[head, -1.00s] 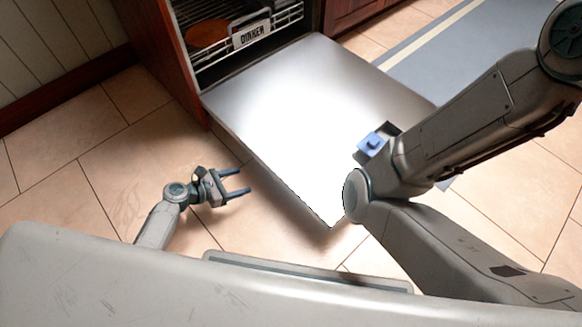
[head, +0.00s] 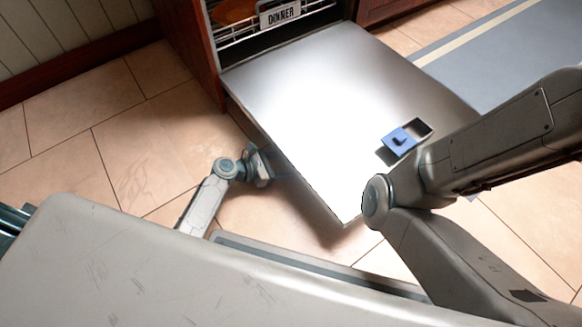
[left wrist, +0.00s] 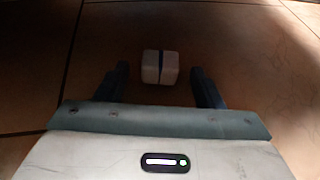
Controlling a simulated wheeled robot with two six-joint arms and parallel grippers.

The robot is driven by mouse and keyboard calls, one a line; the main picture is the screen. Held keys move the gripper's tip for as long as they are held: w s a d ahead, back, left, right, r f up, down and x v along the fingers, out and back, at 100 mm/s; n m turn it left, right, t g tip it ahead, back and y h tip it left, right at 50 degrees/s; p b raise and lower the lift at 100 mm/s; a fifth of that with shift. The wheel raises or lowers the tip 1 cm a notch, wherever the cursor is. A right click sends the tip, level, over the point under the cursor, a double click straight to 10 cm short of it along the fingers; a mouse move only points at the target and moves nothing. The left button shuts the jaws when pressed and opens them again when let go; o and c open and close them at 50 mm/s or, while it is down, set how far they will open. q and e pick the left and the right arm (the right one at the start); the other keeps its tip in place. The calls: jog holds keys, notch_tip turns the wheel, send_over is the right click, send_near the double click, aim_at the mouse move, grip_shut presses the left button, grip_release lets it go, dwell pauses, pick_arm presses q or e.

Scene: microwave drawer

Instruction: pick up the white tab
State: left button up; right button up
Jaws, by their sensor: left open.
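The white tab (left wrist: 151,67) is a small white block with a dark blue stripe across its middle. In the left wrist view it lies on the tiled floor, ahead of and between the fingers of my left gripper (left wrist: 159,88). The fingers are apart, one on each side, and do not appear to touch it. In the head view my left gripper (head: 266,167) is low beside the open dishwasher door, its fingers hard to make out; I cannot see the tab there. My right arm crosses the right side, its gripper out of view.
The open dishwasher door (head: 310,120) lies flat to the right of my left gripper. A blue-lidded dispenser (head: 400,141) sits on it. A rack with a "DINNER" sign (head: 279,14) is behind. Tiled floor (head: 110,130) to the left is clear.

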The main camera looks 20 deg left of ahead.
pick_arm(q)
jog(key=shift+w+d+f, duration=0.2)
jog(key=shift+w+d, duration=0.15)
jog(key=shift+d, duration=0.05)
jog(key=c, duration=1.1)
jog(key=shift+o, duration=0.2)
jog(key=shift+r, duration=0.1)
